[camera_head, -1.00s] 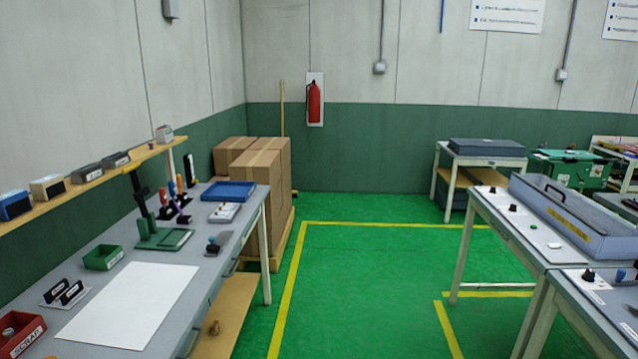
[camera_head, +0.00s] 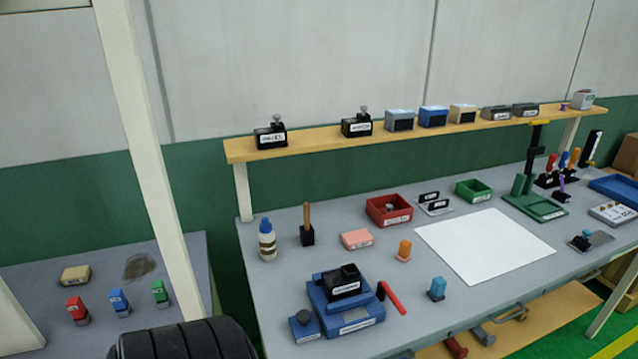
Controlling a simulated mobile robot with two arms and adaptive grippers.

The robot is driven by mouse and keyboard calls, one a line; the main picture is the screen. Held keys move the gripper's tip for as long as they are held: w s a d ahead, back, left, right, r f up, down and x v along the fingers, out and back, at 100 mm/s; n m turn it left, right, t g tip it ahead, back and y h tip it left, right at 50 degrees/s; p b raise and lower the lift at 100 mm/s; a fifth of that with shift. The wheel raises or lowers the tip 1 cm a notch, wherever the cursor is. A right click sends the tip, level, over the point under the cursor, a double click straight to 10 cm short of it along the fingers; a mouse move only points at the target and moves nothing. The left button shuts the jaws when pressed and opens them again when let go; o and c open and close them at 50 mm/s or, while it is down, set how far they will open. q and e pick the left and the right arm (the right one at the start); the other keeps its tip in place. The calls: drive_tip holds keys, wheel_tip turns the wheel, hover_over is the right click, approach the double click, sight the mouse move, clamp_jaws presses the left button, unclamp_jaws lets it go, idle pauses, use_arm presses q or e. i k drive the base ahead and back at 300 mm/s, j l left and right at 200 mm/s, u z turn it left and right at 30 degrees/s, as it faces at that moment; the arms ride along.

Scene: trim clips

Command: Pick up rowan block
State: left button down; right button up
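No block carries a name that I can read as rowan, so I cannot tell which one it is. Block-like things in view are a pink labelled block (camera_head: 356,239) on the middle workbench and a tan block (camera_head: 76,275) on the left table. Several grey, blue and cream boxes, such as the blue box (camera_head: 433,117), stand on the shelf. Two black labelled holders with knobs (camera_head: 270,136) also stand there, at its left part. Neither of my grippers is in view.
The grey workbench (camera_head: 400,322) holds a white sheet (camera_head: 485,245), red bin (camera_head: 389,210), green bin (camera_head: 473,191), white bottle (camera_head: 267,243) and blue device (camera_head: 345,305). Red, blue and green-topped pieces stand on the left table (camera_head: 40,322). A dark ribbed cylinder (camera_head: 185,342) fills the bottom left.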

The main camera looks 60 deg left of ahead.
sight(346, 281)
drive_tip(key=u, duration=1.7)
